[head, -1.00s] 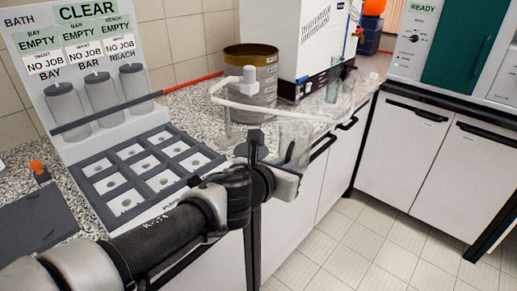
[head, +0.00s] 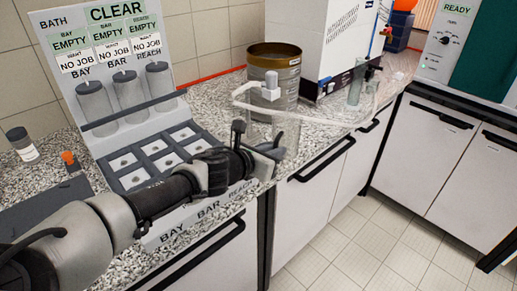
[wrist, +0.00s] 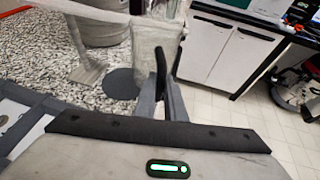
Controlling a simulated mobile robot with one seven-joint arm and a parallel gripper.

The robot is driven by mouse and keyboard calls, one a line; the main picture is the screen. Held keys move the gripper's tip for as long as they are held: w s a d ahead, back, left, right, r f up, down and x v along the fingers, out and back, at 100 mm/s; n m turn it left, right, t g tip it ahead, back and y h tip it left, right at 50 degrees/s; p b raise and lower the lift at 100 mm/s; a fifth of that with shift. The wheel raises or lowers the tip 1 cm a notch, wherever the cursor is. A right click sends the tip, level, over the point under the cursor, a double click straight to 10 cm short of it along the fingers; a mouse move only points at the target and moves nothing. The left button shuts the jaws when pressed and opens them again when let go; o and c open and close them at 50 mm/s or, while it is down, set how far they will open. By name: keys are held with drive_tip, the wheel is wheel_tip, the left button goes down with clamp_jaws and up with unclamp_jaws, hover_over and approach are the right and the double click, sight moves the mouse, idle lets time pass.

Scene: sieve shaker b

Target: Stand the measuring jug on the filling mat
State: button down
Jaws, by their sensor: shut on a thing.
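The clear measuring jug (wrist: 158,42) is in my gripper and looks roughly upright in the wrist view. In the head view it shows faintly as a see-through shape (head: 289,136) beyond my gripper (head: 262,148), near the bench's front edge. My gripper (wrist: 163,88) is shut on the jug's near side. A dark round disc, apparently the filling mat (wrist: 120,82), lies on the speckled bench just left of the jug in the wrist view. The jug appears apart from it; its height above the bench is unclear. In the head view I cannot make out the mat.
A pale spout (head: 270,86) with a hose stands close behind the jug, before a brass-rimmed sieve stack (head: 274,60). A rack board (head: 110,60) with cylinders and a compartment tray (head: 150,160) are at left. A glass bottle (head: 355,88) stands farther right. Open floor lies in front.

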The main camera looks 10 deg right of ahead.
drive_tip(key=shift+w+a+f+b, duration=0.2)
drive_tip(key=shift+w+a+f, duration=0.45)
drive_tip(key=shift+w, duration=0.25)
drive_tip(key=shift+w+a+f+b, duration=0.25)
drive_tip(key=shift+w+a+f, duration=0.35)
drive_tip(key=shift+w, duration=0.3)
drive_tip(key=shift+w+a+f+b, duration=0.2)
drive_tip(key=shift+w+a+f, duration=0.3)
drive_tip(key=shift+w+a, duration=0.3)
drive_tip(key=shift+w+d, duration=0.1)
drive_tip(key=shift+d, duration=0.05)
drive_tip(key=c, duration=1.8)
unclamp_jaws()
drive_tip(key=shift+f, duration=0.15)
